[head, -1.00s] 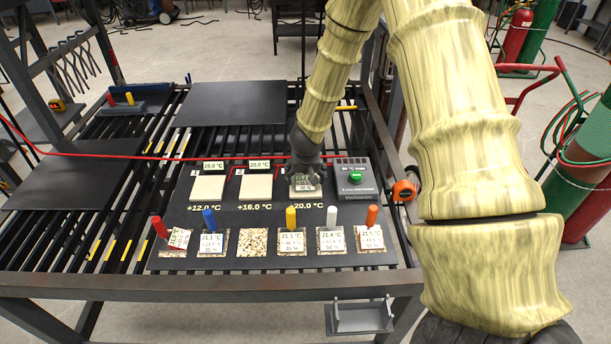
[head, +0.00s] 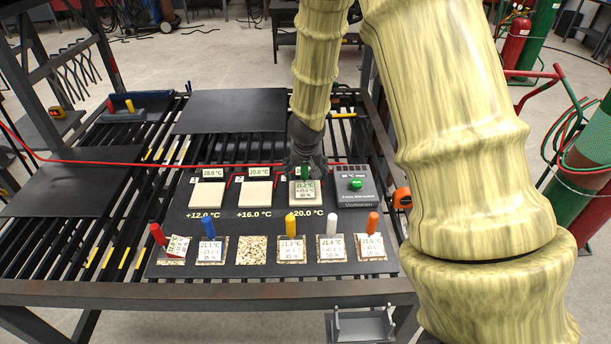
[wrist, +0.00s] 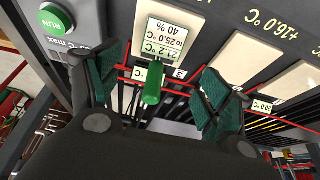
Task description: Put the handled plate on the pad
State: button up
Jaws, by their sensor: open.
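A handled plate (head: 305,193) with a white label and a green handle lies on the third pad, marked +20.0 °C. In the wrist view the plate (wrist: 168,37) lies on the pale pad, its green handle (wrist: 153,84) pointing back toward my gripper. My gripper (head: 304,167) is just behind that pad. In the wrist view my gripper (wrist: 160,82) is open, with one teal-padded finger on each side of the handle and visible gaps to both. Two other pads, +12.0 °C (head: 207,195) and +16.0 °C (head: 255,194), are bare.
Several labelled plates with red, blue, yellow, white and orange handles stand in a front row. One speckled square (head: 252,249) there is empty. A control box (head: 356,190) with a green RUN button stands right of the third pad. A red cable (head: 130,162) crosses the slatted table.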

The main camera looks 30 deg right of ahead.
jog(key=v, duration=0.3)
jog(key=shift+s+a+r, duration=0.1)
jog(key=shift+s+r, duration=0.05)
jog(key=shift+r, duration=0.2)
